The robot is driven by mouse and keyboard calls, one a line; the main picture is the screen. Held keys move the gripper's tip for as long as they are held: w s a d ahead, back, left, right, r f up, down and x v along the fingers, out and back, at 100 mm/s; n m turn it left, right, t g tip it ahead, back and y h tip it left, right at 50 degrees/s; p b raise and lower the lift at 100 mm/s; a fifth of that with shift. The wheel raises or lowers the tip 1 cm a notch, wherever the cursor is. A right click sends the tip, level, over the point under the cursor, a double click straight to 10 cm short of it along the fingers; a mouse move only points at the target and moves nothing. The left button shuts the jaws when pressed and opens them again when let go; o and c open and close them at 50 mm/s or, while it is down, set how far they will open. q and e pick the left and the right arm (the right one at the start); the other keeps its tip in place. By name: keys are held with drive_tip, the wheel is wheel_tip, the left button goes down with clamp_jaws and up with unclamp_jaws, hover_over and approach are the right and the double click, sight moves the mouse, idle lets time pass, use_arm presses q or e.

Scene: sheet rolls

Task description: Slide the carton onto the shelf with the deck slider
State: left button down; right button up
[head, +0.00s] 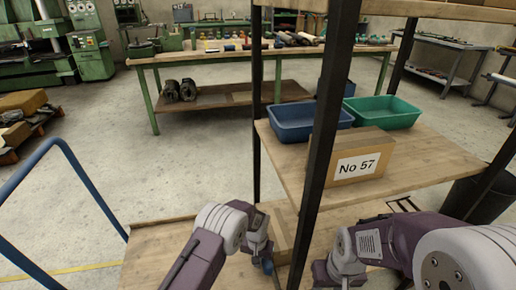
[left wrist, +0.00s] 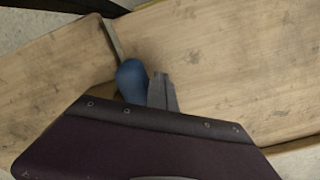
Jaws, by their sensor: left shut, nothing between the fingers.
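A brown carton (head: 360,158) labelled "No 57" stands upright on the wooden shelf (head: 425,165), behind the dark front post. A blue knob or handle (head: 267,266) shows beside my left gripper (head: 259,255), low over the wooden deck (head: 150,245). In the left wrist view the blue handle (left wrist: 131,80) sits at the end of a thin grey bar. It may be the deck slider; I cannot tell for sure. The left fingers (left wrist: 163,92) are shut and empty just right of the handle; contact is unclear. My right gripper (head: 330,272) is low at the front, its fingertips hidden.
A blue bin (head: 310,122) and a green bin (head: 383,111) stand behind the carton. A dark post (head: 325,120) rises in front of the shelf. A blue rail (head: 65,150) curves at the left. A workbench (head: 225,55) stands farther back, with open floor before it.

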use_arm(q)
drive_tip(key=shift+d, duration=0.2)
drive_tip(key=shift+w+d+f+b, duration=0.15)
drive_tip(key=shift+d+b, duration=0.2)
drive_tip(key=shift+d, duration=0.2)
drive_tip(key=shift+w+d+r+b, duration=0.1)
drive_tip(key=shift+w+d+b, duration=0.05)
drive_tip(key=shift+d+b, duration=0.3)
drive_tip(key=shift+w+d, duration=0.1)
drive_tip(key=shift+d, duration=0.4)
drive_tip(key=shift+s+a+r+p, duration=0.1)
drive_tip(key=shift+a+p, duration=0.25)
drive_tip(key=shift+a, duration=0.1)
drive_tip(key=shift+s+a+r+p, duration=0.1)
drive_tip(key=shift+a+p, duration=0.25)
drive_tip(key=shift+a, duration=0.1)
drive_tip(key=shift+s+a+f, duration=0.1)
drive_tip(key=shift+a, duration=0.3)
wheel_tip(320, 180, up, 12)
drive_tip(key=p, duration=1)
